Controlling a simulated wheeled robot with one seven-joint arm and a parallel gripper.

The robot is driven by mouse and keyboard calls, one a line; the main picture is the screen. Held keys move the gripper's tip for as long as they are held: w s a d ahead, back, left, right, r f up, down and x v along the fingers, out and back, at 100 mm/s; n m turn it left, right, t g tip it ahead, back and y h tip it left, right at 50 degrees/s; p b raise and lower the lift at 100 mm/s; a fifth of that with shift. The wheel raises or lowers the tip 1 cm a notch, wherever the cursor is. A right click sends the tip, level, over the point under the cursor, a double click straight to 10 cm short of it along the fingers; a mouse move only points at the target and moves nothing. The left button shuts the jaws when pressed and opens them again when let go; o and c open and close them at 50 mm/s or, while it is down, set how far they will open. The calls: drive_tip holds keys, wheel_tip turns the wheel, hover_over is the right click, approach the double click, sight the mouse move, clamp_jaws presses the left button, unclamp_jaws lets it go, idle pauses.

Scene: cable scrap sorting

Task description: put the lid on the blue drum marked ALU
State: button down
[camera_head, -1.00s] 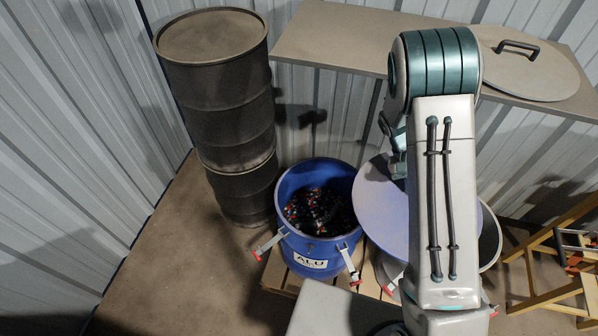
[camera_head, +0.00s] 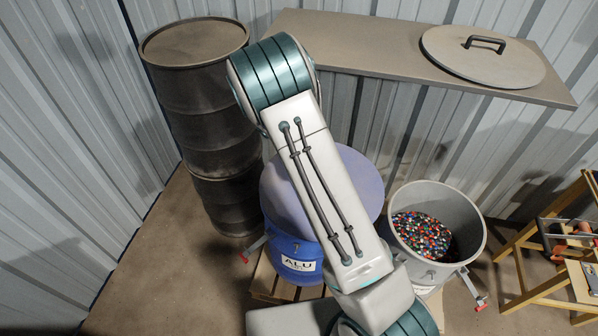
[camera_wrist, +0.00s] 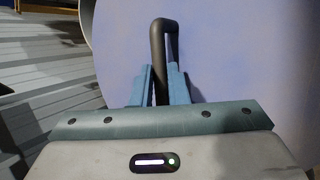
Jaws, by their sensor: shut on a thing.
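The blue drum marked ALU (camera_head: 284,250) stands on a wooden pallet in the head view, with its white label facing me. A pale blue-violet round lid (camera_head: 362,175) lies over the drum's mouth and hides the mouth and its contents. I cannot tell whether the lid touches the rim or hangs just above it. In the wrist view the lid (camera_wrist: 225,50) fills most of the picture, with its dark bar handle (camera_wrist: 160,40) upright. My gripper (camera_wrist: 164,82) is shut on this handle. In the head view my arm hides the gripper and part of the lid.
A grey drum (camera_head: 470,215) with coloured granules stands open to the right. Two stacked dark barrels (camera_head: 205,100) stand at the left. A grey lid (camera_head: 450,55) lies on the shelf (camera_head: 360,50) behind. A wooden stand (camera_head: 530,260) is at the far right.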

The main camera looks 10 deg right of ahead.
drive_tip(key=w+a+f+n+t+b, duration=0.1)
drive_tip(key=w+f+n+t+b, duration=0.2)
drive_tip(key=w+f+b, duration=0.6)
drive_tip(key=shift+w+a+f+n+t+h+b, duration=0.35)
drive_tip(key=shift+w+n+b, duration=0.95)
drive_tip(key=shift+b, duration=3.3)
drive_tip(key=shift+s+d+f, duration=0.1)
wheel_tip(320, 180, down, 10)
drive_tip(key=b, duration=0.7)
drive_tip(key=shift+s+f, duration=0.1)
drive_tip(key=c, duration=1.3)
unclamp_jaws()
drive_tip(key=shift+c, duration=0.2)
drive_tip(key=shift+f, duration=0.1)
